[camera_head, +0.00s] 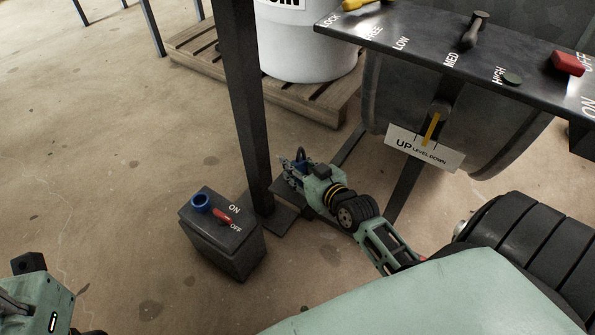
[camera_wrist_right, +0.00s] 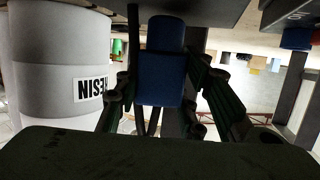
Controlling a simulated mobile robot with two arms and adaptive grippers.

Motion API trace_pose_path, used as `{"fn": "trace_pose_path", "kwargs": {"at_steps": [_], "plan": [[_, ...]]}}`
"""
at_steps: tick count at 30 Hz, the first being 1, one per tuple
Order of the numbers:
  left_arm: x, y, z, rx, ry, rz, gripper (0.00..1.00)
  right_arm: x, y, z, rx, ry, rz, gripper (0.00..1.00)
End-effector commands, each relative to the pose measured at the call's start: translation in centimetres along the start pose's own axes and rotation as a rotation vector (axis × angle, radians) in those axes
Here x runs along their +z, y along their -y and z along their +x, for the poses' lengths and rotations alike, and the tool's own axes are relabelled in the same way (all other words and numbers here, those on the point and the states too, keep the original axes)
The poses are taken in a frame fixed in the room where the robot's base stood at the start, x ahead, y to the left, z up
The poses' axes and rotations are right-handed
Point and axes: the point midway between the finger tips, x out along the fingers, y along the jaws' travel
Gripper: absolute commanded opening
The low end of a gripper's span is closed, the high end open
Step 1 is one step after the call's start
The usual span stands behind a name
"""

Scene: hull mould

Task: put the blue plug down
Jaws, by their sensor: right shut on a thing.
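The blue plug (camera_wrist_right: 162,78) is between the fingers of my right gripper (camera_head: 290,168). In the head view the plug (camera_head: 300,154) is small and partly hidden by the fingers. The right gripper is shut on it and is beside the dark post, right of the dark floor box (camera_head: 222,250). The plug is apart from the blue round socket (camera_head: 202,202) on top of that box. A green and black part of my left arm shows at the lower left, but its fingers are out of view.
A red lever (camera_head: 221,215) lies on the box between ON and OFF. The dark post (camera_head: 244,100) stands close by the right gripper. A white drum (camera_head: 305,45) stands on a wooden pallet (camera_head: 320,100). A control panel (camera_head: 430,35) is at the upper right.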

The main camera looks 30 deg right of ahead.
Motion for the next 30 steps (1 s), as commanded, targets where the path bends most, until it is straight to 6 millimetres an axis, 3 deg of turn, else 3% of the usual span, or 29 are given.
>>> {"fn": "trace_pose_path", "kwargs": {"at_steps": [14, 15, 21, 30], "plan": [[0.08, -0.04, 0.24, 0.007, -0.015, 0.002, 0.30, 0.84, -0.01, 0.30, 0.000, -0.002, 0.000, 0.08], [0.07, -0.04, 0.31, 0.007, -0.015, 0.002, 0.30, 0.79, -0.01, 0.27, 0.000, -0.002, 0.001, 0.40], [0.07, -0.05, 0.31, 0.007, -0.015, 0.002, 0.30, 0.79, -0.01, 0.26, 0.000, -0.002, 0.001, 0.55], [0.04, -0.05, 0.38, 0.007, -0.015, 0.001, 0.30, 0.61, -0.01, 0.20, 0.000, -0.002, 0.001, 0.55]]}}
